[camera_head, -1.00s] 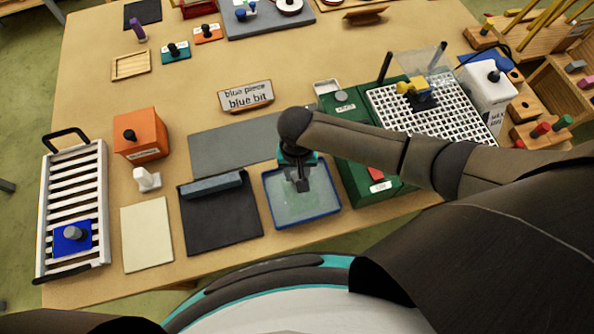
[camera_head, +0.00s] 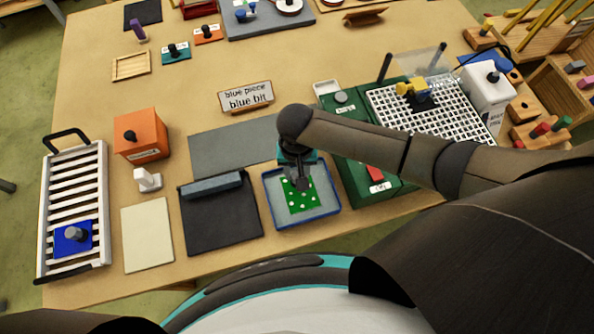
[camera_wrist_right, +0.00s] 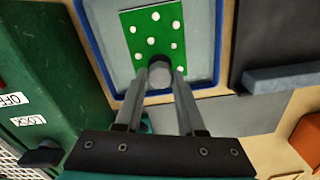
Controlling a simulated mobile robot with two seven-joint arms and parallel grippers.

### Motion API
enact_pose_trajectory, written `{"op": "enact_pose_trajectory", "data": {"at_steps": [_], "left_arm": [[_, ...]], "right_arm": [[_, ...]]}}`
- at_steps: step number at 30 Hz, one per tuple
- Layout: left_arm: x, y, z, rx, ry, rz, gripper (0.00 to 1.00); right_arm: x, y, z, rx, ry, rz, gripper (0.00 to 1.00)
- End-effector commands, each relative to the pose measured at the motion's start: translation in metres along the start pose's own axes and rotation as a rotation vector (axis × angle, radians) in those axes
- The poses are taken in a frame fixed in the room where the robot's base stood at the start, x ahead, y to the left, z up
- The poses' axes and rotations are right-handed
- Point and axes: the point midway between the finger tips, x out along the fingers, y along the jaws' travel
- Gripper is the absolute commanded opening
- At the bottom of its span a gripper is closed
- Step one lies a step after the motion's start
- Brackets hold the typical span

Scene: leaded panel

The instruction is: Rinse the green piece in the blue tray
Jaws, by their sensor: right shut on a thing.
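The green piece (camera_head: 303,201) is a flat square with white spots. It is inside the blue-rimmed tray (camera_head: 308,220), within its walls; I cannot tell how deep it sits. My right gripper (camera_head: 302,184) is above the tray. In the right wrist view its two fingers (camera_wrist_right: 160,75) are shut on the grey round knob of the green piece (camera_wrist_right: 151,32), and white spots show across its face. My left gripper is not in view.
A dark pad (camera_head: 219,222) lies left of the tray, and a green box (camera_head: 353,181) with a red switch stands close on its right. A white rack (camera_head: 75,167) holds a blue piece (camera_head: 72,239) at the far left. A grey mat (camera_head: 230,148) lies behind.

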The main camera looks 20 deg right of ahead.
Motion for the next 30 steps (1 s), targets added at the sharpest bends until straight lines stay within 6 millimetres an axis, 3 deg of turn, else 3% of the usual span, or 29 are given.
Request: {"op": "enact_pose_trajectory", "data": {"at_steps": [18, 30], "left_arm": [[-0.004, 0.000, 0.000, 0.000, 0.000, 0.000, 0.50], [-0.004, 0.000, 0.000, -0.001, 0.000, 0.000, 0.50]], "right_arm": [[-0.037, 0.000, 0.000, -0.001, 0.000, -0.001, 0.00], [-0.040, 0.000, 0.000, 0.000, 0.000, 0.000, 0.00]]}}
